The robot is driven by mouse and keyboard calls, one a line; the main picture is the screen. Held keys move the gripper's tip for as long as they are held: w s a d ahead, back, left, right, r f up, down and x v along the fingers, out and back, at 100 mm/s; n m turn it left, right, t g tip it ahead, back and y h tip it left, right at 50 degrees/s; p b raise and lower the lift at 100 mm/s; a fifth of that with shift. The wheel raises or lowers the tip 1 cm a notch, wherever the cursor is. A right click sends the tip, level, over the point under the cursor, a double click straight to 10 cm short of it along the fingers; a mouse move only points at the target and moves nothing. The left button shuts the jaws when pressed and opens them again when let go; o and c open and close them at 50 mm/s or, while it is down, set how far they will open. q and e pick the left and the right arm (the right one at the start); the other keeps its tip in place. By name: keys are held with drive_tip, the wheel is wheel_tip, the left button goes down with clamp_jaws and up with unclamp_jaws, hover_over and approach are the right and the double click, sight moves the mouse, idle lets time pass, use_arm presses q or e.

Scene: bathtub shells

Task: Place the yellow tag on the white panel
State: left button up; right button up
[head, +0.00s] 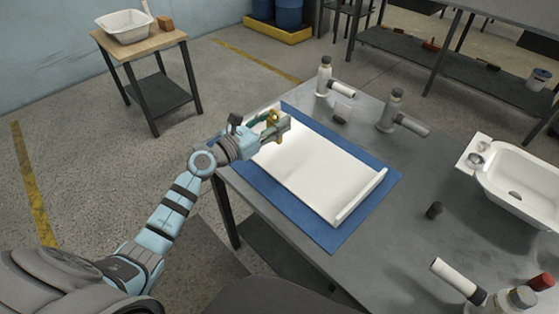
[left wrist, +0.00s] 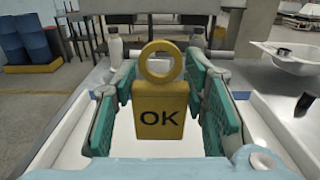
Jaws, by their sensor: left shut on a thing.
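The yellow tag (left wrist: 162,115) has a ring on top and the letters OK on its face. It stands upright between the green-padded fingers of my left gripper (left wrist: 161,110), which is shut on it. In the head view the tag (head: 272,117) is small and partly hidden by the gripper (head: 274,128). The white panel (head: 310,172) lies on a blue mat (head: 335,240) on the grey table, with a raised lip along its right end. My left gripper is over the panel's far left end. Whether the tag touches the panel I cannot tell. My right gripper is not in view.
Bottles and rollers (head: 325,75) stand behind the mat. A white basin (head: 520,185) sits at the table's right, with a small dark cylinder (head: 434,210) left of it. Another roller (head: 455,278) and a red-capped container (head: 541,284) are near the front right. Most of the panel is bare.

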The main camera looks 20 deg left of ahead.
use_arm(q)
wheel_tip(320, 180, down, 12)
drive_tip(key=b, duration=0.6)
drive_tip(key=shift+r, duration=0.25)
drive_tip(key=o, duration=0.9)
drive_tip(key=shift+o, duration=0.2)
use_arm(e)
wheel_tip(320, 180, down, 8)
